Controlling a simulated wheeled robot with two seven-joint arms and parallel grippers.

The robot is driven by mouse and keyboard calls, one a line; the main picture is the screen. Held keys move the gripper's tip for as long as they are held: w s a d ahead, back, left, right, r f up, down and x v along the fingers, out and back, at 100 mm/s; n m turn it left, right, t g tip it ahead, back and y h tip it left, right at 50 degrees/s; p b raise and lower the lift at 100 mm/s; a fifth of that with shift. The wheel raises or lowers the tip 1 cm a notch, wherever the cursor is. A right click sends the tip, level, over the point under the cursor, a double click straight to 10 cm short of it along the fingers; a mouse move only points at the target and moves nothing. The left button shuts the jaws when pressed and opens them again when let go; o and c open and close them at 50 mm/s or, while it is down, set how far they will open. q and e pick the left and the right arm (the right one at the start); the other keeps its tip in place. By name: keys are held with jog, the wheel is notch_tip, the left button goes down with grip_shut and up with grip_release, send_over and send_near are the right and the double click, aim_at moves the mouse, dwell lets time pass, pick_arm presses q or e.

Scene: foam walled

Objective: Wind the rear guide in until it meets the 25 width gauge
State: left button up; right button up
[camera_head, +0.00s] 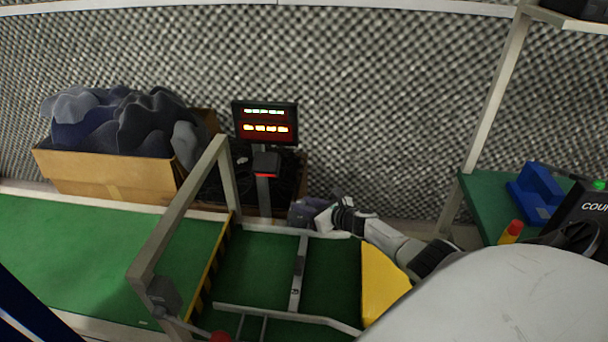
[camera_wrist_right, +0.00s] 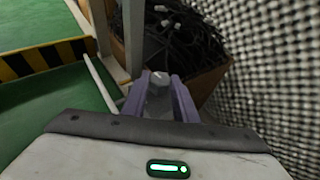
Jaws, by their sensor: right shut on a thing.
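My right gripper (camera_head: 303,212) reaches in from the right to the far side of the green bed. In the wrist view its purple fingers (camera_wrist_right: 160,98) are shut on a small grey knob (camera_wrist_right: 158,82), whose lower part they hide. A grey rail, seemingly the rear guide (camera_head: 272,230), runs along the bed's far side, next to the gripper. A near grey rail (camera_head: 290,315) faces it. A thin grey bar (camera_head: 298,272) spans between the rails; I cannot tell whether it is the 25 width gauge. No gauge marking is readable. My left gripper is out of view.
A grey frame (camera_head: 180,210) arches over the bed by a yellow-black striped edge (camera_head: 210,270). A yellow panel (camera_head: 383,285) stands right. A blue bin (camera_head: 537,192) is at right.

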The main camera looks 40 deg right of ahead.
jog(key=n+y+b, duration=0.2)
jog(key=b, duration=0.1)
jog(key=shift+w+d, duration=0.15)
jog(key=shift+d, duration=0.2)
jog(key=shift+y+b, duration=0.35)
jog(key=shift+y, duration=0.05)
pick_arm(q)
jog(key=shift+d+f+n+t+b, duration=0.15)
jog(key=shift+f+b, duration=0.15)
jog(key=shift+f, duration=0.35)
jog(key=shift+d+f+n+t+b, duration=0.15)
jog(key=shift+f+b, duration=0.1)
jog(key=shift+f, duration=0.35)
pick_arm(e)
jog(key=shift+r+n+y, duration=0.15)
jog(key=shift+n+y, duration=0.35)
jog(key=shift+n, duration=0.1)
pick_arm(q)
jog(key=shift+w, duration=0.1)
pick_arm(e)
jog(key=o, duration=1.1)
jog(key=shift+c, duration=0.2)
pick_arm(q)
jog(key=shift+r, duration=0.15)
pick_arm(e)
jog(key=shift+s, duration=0.2)
